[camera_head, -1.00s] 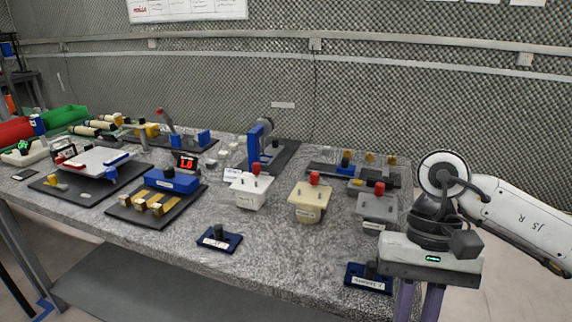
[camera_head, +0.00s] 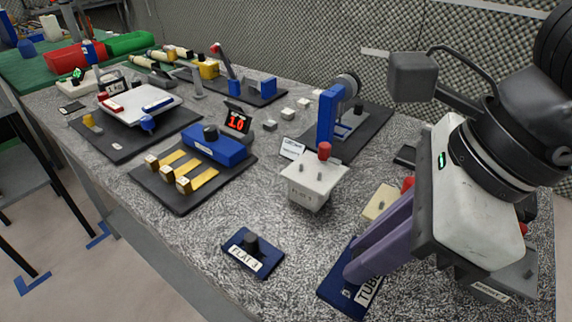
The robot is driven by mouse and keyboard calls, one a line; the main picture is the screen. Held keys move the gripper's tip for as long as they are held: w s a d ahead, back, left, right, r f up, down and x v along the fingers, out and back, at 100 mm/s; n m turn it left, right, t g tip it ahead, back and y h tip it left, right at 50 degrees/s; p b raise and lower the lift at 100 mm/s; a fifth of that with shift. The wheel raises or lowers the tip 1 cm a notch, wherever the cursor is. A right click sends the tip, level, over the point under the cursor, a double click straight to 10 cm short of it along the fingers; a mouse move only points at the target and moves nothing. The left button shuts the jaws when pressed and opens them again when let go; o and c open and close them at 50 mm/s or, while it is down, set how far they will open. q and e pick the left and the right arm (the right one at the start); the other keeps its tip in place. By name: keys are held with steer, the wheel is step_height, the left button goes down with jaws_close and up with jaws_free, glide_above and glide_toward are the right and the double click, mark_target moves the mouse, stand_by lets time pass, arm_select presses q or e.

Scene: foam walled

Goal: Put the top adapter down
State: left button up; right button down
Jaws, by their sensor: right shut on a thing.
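A dark blue adapter plate (camera_head: 333,291) with a white label starting "TUBE" is at the bottom middle-right of the head view. My right gripper (camera_head: 352,277) reaches down to it from the upper right. Its purple fingers are shut on the adapter's upper part, which they hide. I cannot tell whether the plate touches the table or hangs just above it. A second blue adapter labelled "FLAT 3" (camera_head: 238,258) lies flat on the table to its left, its black knob upright, with nothing touching it. My left gripper is not in view.
A white box with a red knob (camera_head: 312,184) stands behind the adapters. A cream box (camera_head: 379,203) is partly hidden by my right gripper. A black board with a blue unit (camera_head: 215,150) lies further left. Speckled tabletop (camera_head: 285,225) is bare between the two adapters.

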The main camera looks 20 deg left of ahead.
mark_target(356, 296)
step_height(356, 296, down, 5)
steer(key=shift+s+f, duration=0.15)
steer(key=shift+f+b, duration=0.35)
steer(key=shift+f, duration=2.1)
steer(key=c, duration=1.7)
jaws_free()
steer(key=shift+o, duration=0.2)
steer(key=shift+d+r, duration=0.1)
steer(key=shift+r, duration=0.2)
steer(key=v, duration=1.1)
steer(key=shift+r+p, duration=0.3)
steer(key=shift+p, duration=0.15)
steer(key=shift+d, duration=0.1)
